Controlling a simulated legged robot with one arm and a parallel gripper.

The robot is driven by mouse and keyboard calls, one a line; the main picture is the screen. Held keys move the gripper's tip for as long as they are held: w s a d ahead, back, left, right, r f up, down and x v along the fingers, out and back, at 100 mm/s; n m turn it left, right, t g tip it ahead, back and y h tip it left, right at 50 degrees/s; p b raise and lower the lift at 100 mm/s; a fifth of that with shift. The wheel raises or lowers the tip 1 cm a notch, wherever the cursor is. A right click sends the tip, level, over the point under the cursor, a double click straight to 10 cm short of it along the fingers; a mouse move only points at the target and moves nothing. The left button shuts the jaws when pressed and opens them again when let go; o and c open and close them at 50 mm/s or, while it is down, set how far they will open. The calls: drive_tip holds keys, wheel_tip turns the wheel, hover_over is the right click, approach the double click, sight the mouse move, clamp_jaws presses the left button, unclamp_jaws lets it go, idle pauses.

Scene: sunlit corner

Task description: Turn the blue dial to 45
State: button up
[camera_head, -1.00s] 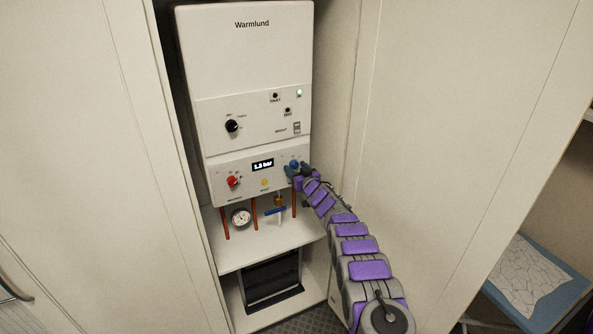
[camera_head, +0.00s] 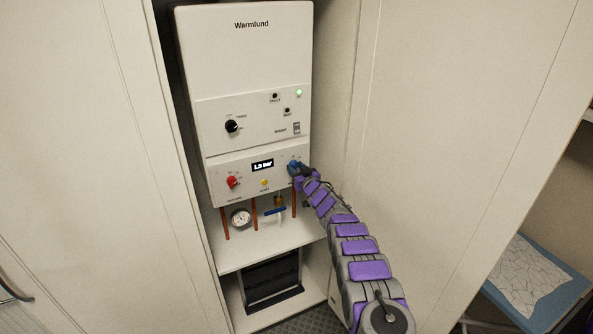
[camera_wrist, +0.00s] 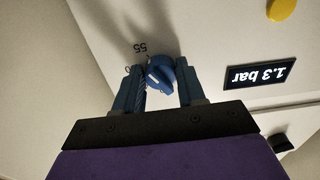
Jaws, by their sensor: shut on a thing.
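The blue dial (camera_wrist: 160,76) has a white pointer mark and sits on the boiler's lower white panel. In the wrist view, which is upside down, a printed "55" shows beside it; other scale marks are partly hidden. My gripper (camera_wrist: 160,88) has its two blue fingers on either side of the dial and is shut on it.
The boiler (camera_head: 250,60) stands in an open cabinet. A display (camera_head: 262,165) reads 1.3 bar. A red knob (camera_head: 232,182), a yellow button (camera_head: 264,183) and a black knob (camera_head: 231,126) are to the left. A gauge (camera_head: 240,217) and pipes are below. The cabinet wall (camera_head: 345,100) is close on the right.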

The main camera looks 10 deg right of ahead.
drive_tip(key=shift+n, duration=0.3)
drive_tip(key=n, duration=0.4)
drive_tip(key=shift+n, duration=0.4)
drive_tip(key=n+b, duration=0.1)
drive_tip(key=n, duration=0.3)
drive_tip(key=shift+d+r, duration=0.1)
drive_tip(key=shift+r, duration=0.05)
drive_tip(key=n+b, duration=0.2)
drive_tip(key=n, duration=0.3)
drive_tip(key=n+b, duration=0.3)
drive_tip(key=n, duration=0.2)
drive_tip(key=shift+f+b, duration=0.2)
drive_tip(key=shift+b, duration=0.15)
